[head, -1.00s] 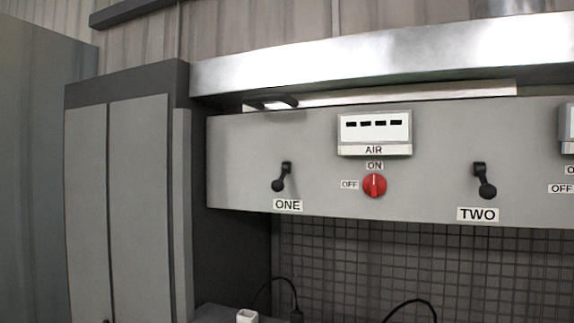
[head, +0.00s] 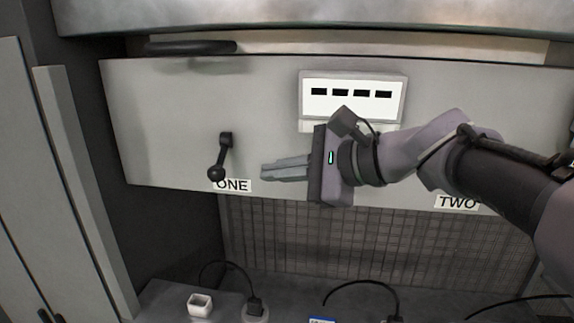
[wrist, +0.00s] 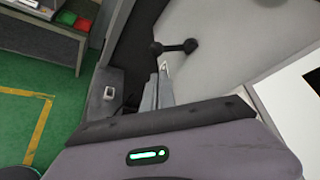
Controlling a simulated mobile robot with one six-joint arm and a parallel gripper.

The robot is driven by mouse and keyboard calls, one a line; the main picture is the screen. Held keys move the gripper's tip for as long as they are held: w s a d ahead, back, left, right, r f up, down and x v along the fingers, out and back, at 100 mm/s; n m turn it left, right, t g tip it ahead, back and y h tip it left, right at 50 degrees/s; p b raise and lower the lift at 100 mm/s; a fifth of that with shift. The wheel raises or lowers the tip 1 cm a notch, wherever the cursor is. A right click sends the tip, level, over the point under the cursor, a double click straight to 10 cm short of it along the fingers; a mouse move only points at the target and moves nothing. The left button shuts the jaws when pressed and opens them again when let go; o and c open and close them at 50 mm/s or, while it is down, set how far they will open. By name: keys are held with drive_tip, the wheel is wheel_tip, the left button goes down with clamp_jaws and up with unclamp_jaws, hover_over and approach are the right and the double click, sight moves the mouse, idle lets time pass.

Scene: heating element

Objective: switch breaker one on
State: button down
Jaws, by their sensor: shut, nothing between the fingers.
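The breaker one lever (head: 222,158) is a dark handle with a round knob on the grey panel (head: 150,110), above the ONE label (head: 233,186). Its knob hangs down and slightly left of its pivot. In the wrist view the lever (wrist: 175,47) shows just beyond my fingertips. My gripper (head: 264,171) is to the right of the lever, its fingers pointing left toward it, with a gap in the head view. The fingers are shut and empty; they also show in the wrist view (wrist: 160,72). My wrist covers the AIR switch.
A white display (head: 352,95) sits on the panel above my gripper. The TWO label (head: 457,202) is to the right below my arm. Below are a mesh wall (head: 300,240), a small white box (head: 199,304) and black cables. A grey cabinet (head: 40,200) stands at left.

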sight(220, 164)
drive_tip(key=p+x, duration=0.1)
drive_tip(key=x, duration=0.9)
drive_tip(key=shift+f, duration=0.1)
